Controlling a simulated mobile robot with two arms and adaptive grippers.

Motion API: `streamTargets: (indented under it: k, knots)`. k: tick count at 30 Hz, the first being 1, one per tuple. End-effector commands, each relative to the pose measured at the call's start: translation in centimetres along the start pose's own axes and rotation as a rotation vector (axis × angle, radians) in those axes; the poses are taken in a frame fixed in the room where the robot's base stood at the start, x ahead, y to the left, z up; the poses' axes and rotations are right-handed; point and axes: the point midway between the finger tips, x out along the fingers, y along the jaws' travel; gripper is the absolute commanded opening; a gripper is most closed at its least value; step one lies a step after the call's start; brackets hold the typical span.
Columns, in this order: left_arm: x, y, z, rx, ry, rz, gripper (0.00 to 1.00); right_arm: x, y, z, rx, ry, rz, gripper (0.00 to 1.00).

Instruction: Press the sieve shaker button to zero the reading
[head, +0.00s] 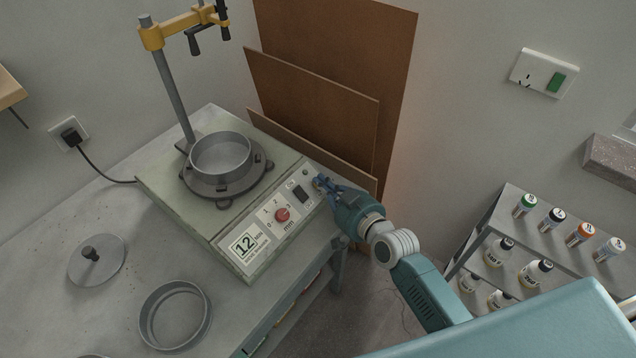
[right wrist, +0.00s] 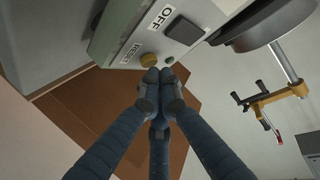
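The sieve shaker (head: 180,215) stands on the bench, with a ring sieve (head: 221,157) on its round plate. In the right wrist view, a yellowish round button (right wrist: 148,60) sits beside the RESET label (right wrist: 130,53). My right gripper (head: 319,182) is at the panel's right end; its fingertips (right wrist: 161,74) are closed together, empty, right by the button. I cannot tell whether they touch it. My left gripper is not in view.
A loose ring sieve (head: 175,314) and a round lid (head: 97,260) lie on the bench at left. Brown boards (head: 335,60) lean behind the shaker's right side. A bottle rack (head: 560,235) stands at right. A clamp post (head: 172,90) rises at the shaker's back.

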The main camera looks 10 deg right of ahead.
Motion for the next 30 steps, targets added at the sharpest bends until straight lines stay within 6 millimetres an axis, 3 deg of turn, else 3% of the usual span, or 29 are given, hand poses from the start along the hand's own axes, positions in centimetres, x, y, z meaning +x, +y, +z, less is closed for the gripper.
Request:
streamTargets:
  k: [30]
  knots:
    - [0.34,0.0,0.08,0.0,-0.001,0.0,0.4,0.5,-0.01,0.51,0.0,-0.001,0.0,0.0]
